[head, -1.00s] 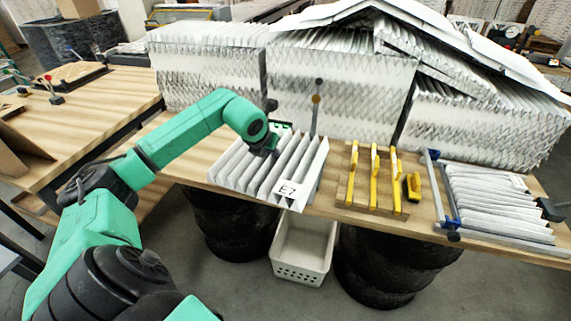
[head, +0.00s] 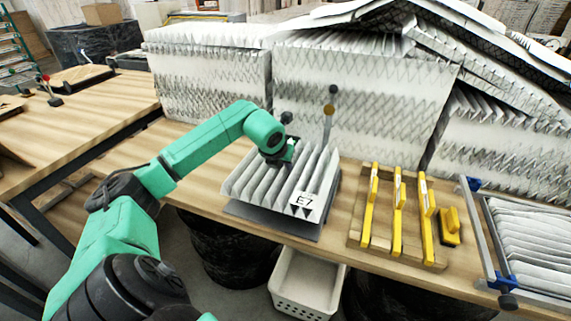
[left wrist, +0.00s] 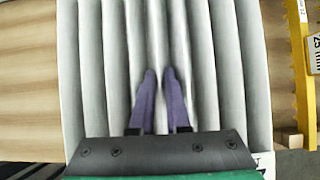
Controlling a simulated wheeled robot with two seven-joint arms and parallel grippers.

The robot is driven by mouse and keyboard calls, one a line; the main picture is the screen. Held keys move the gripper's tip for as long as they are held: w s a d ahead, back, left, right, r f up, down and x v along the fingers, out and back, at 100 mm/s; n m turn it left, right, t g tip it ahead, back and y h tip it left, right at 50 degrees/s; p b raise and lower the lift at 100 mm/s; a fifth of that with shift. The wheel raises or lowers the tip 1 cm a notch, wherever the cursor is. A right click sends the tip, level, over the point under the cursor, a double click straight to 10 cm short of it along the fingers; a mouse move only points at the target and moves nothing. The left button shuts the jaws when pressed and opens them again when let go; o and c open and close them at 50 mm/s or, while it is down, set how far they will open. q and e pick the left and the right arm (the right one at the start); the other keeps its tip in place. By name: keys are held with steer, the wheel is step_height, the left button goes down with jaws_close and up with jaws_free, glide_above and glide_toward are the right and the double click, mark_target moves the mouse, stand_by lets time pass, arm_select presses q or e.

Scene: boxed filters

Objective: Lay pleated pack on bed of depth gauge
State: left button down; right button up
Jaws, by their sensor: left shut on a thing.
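The white pleated pack (head: 272,180), with an "E7" label on its front right, is at the middle of the bench in the head view. A flat grey plate, likely the depth gauge's bed (head: 268,221), shows under its front and left edges. The pack seems raised off the plate. The gauge's thin post (head: 328,115) with knobs stands behind. My left gripper (head: 278,155) is over the pack's back part, shut on a pleat. In the left wrist view its purple fingers (left wrist: 164,80) pinch a pleat of the pack (left wrist: 205,60). My right gripper is out of view.
Yellow gauge bars (head: 398,215) lie on a wooden board to the right, beside a small yellow block (head: 449,227). A blue-cornered frame (head: 478,230) with another pleated pack is farther right. Tall filter stacks (head: 365,100) line the back. A white bin (head: 305,285) sits below.

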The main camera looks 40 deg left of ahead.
arm_select(q)
steer(key=shift+f, duration=0.6)
steer(key=shift+w+f+b, duration=0.15)
steer(key=shift+f+b, duration=0.15)
steer(key=shift+f, duration=0.2)
step_height(320, 180, down, 4)
steer(key=shift+r+b, duration=0.1)
steer(key=shift+b, duration=1.05)
steer(key=shift+f, duration=0.25)
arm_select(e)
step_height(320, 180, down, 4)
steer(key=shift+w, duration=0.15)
arm_select(q)
steer(key=shift+f+b, duration=0.25)
steer(key=shift+b, duration=0.25)
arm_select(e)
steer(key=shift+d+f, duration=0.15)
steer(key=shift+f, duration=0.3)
arm_select(q)
steer(key=c, duration=1.2)
jaws_free()
